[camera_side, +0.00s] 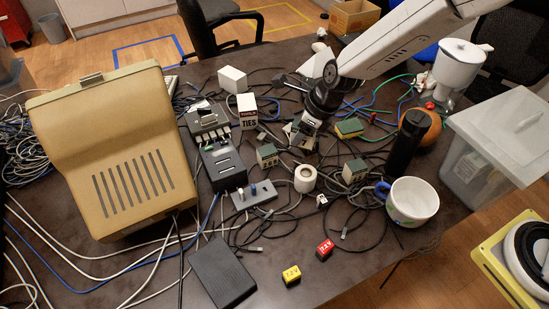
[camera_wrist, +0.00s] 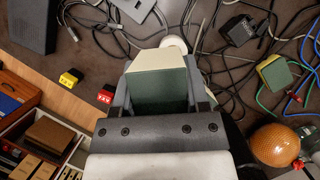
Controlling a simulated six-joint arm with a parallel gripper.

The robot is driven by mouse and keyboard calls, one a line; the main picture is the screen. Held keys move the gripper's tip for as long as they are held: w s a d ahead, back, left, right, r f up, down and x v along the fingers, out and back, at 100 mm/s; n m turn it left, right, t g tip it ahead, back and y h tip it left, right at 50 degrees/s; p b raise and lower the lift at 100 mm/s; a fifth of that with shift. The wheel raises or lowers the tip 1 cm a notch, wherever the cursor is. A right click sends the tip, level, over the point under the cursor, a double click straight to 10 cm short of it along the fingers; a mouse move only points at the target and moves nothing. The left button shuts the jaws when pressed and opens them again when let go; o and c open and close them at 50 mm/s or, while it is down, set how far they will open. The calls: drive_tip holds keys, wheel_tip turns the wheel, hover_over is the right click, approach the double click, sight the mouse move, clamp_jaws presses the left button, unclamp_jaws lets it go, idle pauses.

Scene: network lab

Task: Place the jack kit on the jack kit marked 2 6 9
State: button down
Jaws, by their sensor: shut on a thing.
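My gripper (camera_side: 303,130) is shut on a jack kit, a cream and green block that fills the jaws in the wrist view (camera_wrist: 157,88). In the side view the held kit is partly covered by the fingers, above the cable-strewn table.
A white roll (camera_side: 305,178) stands between the two blocks. A black bottle (camera_side: 405,143) and white mug (camera_side: 413,202) are at right. A dark box (camera_side: 222,165) and beige case (camera_side: 112,150) are at left. Red (camera_side: 324,249) and yellow (camera_side: 291,275) blocks lie in front. Loose cables cover much of the table.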

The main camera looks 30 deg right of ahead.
drive_tip(key=w+a+f, duration=0.1)
drive_tip(key=w+f, duration=0.1)
drive_tip(key=w, duration=0.1)
drive_tip(key=w+a+f, duration=0.1)
drive_tip(key=w+f, duration=0.2)
drive_tip(key=w, duration=0.1)
drive_tip(key=w+a+f, duration=0.1)
drive_tip(key=w+f, duration=0.1)
drive_tip(key=w, duration=0.1)
drive_tip(key=shift+w+a+f, duration=0.2)
drive_tip(key=shift+w+f, duration=0.05)
drive_tip(key=shift+f, duration=0.05)
drive_tip(key=shift+w+a+f, duration=0.2)
drive_tip(key=shift+w+f, duration=0.4)
drive_tip(key=shift+f, duration=0.05)
drive_tip(key=shift+w+f, duration=0.15)
drive_tip(key=shift+f, duration=0.25)
drive_tip(key=shift+a+f, duration=0.1)
drive_tip(key=shift+f, duration=1.25)
drive_tip(key=shift+f, duration=0.15)
drive_tip(key=shift+c, duration=0.4)
unclamp_jaws()
